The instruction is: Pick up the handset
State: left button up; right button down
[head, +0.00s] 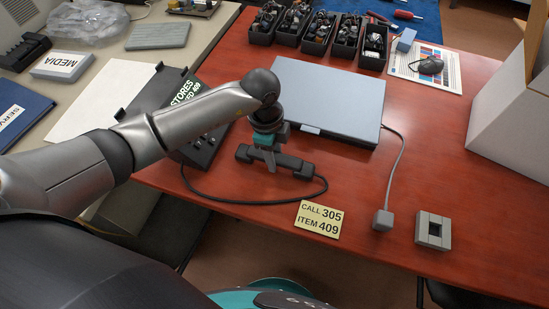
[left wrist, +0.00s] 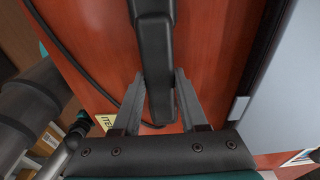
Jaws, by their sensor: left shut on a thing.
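The handset (head: 296,164) is a dark bar with a thicker block at each end, over the red table in front of the grey-blue laptop-like slab. My left gripper (head: 271,164) comes down on its middle from above and is shut on it. In the left wrist view the handset (left wrist: 153,45) runs between the two fingers (left wrist: 159,75). I cannot tell whether it rests on the table or is just clear of it. Its black cord (head: 255,203) loops left toward the black desk phone (head: 203,152), partly hidden by my arm.
The closed grey slab (head: 325,98) lies just behind the handset, with a cable to a small grey block (head: 382,219). A yellow note (head: 318,219) reading "CALL 305 ITEM 409" lies in front. A grey square socket (head: 433,231) and white box (head: 515,115) stand right.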

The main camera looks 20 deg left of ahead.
pick_arm(q)
jog(key=shift+r, duration=0.1)
grip_shut()
pick_arm(e)
jog(key=shift+a, duration=0.4)
